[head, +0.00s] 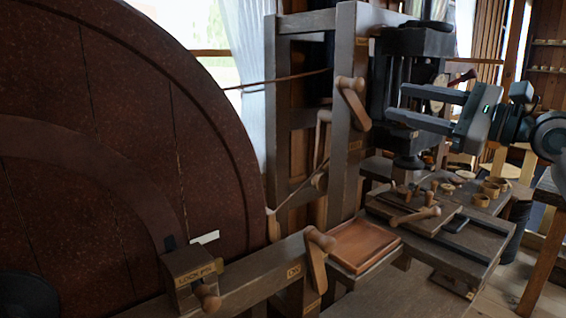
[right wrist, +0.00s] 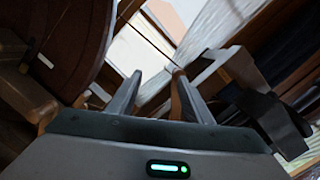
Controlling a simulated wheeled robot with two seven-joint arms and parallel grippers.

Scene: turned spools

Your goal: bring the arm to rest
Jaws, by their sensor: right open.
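My right gripper (head: 394,102) is open, with its two grey fingers spread and pointing left, high over the right side of the bench. It appears empty. In the right wrist view its fingers (right wrist: 158,78) stand apart, and a brown wooden piece (right wrist: 177,98) shows beside the right finger; I cannot tell how far off it is. In the head view a wooden crank handle (head: 352,104) on the upright post is to the left of the fingertips, apart from them. My left gripper is not in view.
A large dark red wheel (head: 110,130) fills the left. A lever (head: 318,262) marked ON and a LOCK PIN block (head: 190,278) stand in front. An empty wooden tray (head: 363,246) lies at centre. Small wooden rings (head: 489,189) sit on the bench (head: 470,240) at right.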

